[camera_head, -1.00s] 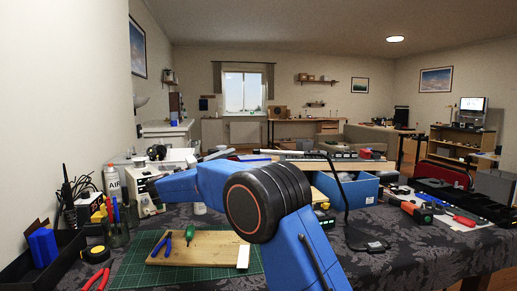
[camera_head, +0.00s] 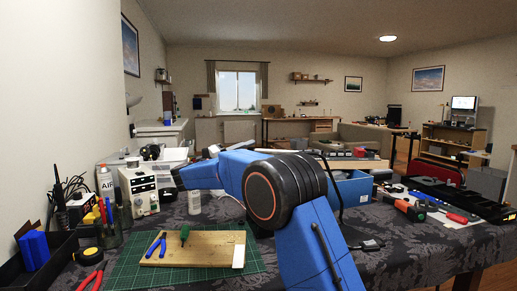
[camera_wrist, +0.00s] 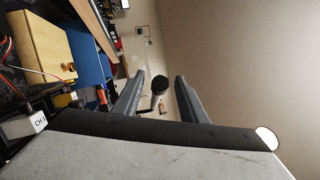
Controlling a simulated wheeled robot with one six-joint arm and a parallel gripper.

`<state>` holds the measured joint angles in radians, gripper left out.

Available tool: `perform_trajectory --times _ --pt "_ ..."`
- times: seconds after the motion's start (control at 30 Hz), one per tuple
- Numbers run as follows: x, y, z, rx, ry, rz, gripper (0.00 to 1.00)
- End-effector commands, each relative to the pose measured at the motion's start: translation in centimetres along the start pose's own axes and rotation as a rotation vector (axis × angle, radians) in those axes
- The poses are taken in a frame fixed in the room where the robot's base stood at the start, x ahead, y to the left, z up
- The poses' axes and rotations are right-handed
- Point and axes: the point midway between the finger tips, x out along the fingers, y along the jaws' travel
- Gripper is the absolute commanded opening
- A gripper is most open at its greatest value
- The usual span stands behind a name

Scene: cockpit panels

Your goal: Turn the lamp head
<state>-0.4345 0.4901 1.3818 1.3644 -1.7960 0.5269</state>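The desk lamp's thin black neck (camera_head: 332,172) rises at the right of my blue arm in the head view, above its dark base (camera_head: 366,244) on the table. The lamp head is largely hidden by my arm there. In the wrist view a dark rounded piece on a thin stem, apparently the lamp head (camera_wrist: 160,84), shows in the gap between my fingers, farther out than they reach. My gripper (camera_wrist: 161,84) is open, with its two grey fingers apart and no visible contact. In the head view I cannot make out the fingers clearly.
A blue bin (camera_head: 356,188) stands behind my arm. A wooden board (camera_head: 205,250) with pliers and a green-handled tool lies on a green mat (camera_head: 130,275). A power supply (camera_head: 138,192) and a spray can (camera_head: 105,182) stand at left. Tools crowd the right side.

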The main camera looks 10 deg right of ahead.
Motion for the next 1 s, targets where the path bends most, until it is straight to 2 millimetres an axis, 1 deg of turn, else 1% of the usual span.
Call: perform_trajectory --times 0.03,0.1,0.2,0.3,0.5,0.73,0.77,0.8,0.9,1.0 --pt "1.0 0.0 -0.1 0.0 0.002 -0.001 0.39" --pt "2.0 0.0 0.0 0.0 0.001 -0.001 0.39" --pt "3.3 0.0 0.0 0.0 0.001 -0.001 0.39" --pt "4.1 0.0 0.0 0.0 -0.001 0.0 0.39" --pt "4.9 0.0 0.0 -0.001 0.0 -0.001 0.39" --pt "4.9 0.0 0.0 0.0 -0.001 0.0 0.39" --pt "4.9 0.0 0.0 0.0 -0.001 0.0 0.31" --pt "4.9 0.0 0.0 0.0 -0.001 0.0 0.22" --pt "4.9 0.0 0.0 0.0 -0.001 0.0 0.0" --pt "4.9 0.0 0.0 0.0 -0.001 0.0 0.0"
